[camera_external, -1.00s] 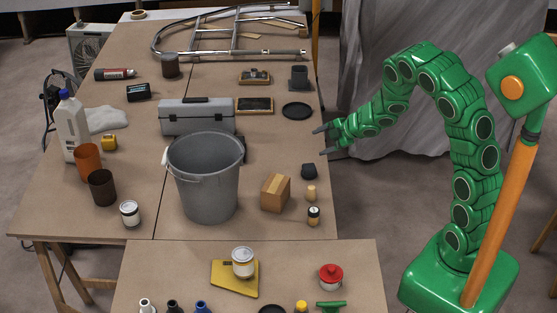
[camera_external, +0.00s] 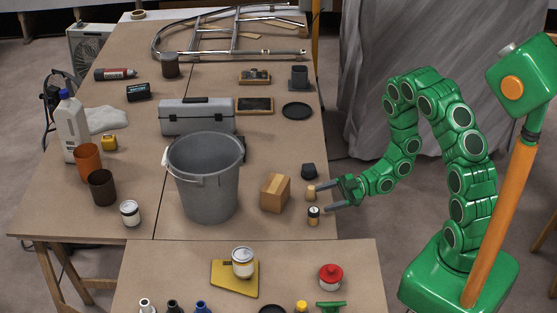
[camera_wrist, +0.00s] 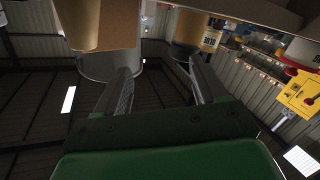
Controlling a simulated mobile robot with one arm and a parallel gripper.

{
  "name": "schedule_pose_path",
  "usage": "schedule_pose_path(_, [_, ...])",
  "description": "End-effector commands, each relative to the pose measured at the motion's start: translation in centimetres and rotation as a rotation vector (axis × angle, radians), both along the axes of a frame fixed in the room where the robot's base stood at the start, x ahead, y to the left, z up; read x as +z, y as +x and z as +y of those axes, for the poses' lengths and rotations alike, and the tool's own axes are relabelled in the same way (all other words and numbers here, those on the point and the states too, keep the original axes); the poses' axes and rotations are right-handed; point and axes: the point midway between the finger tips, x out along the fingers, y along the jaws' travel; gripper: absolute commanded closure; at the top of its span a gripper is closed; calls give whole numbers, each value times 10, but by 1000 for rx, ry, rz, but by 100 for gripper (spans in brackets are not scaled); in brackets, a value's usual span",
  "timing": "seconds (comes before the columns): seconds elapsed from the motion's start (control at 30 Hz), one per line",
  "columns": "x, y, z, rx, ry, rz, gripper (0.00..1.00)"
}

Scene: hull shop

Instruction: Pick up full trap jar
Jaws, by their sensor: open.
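No label naming a trap jar is readable. A small jar with a dark top and a pale yellowish label (camera_external: 313,215) stands near the table's right edge. A labelled yellowish jar, apparently the same one, shows in the wrist view (camera_wrist: 208,38), close to the right finger. My gripper (camera_external: 322,201) is open, its fingers pointing left at the table's right edge. Nothing is visibly held. I cannot tell whether either finger touches anything.
A wooden block (camera_external: 275,193) and a large grey bucket (camera_external: 205,180) stand left of the jar. The front table holds a white can (camera_external: 243,263) and a red-lidded tin (camera_external: 331,277).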

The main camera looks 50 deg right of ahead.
Motion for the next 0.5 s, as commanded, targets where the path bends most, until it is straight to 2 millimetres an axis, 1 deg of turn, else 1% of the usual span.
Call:
schedule_pose_path(0.03, [-6,-5,3,-7,35,42,29])
schedule_pose_path(0.23, [-23,-23,13,-23,155,188,29])
schedule_pose_path(0.33, [-27,-28,16,-29,197,237,29])
schedule_pose_path(0.5, [-30,-32,19,-32,228,275,29])
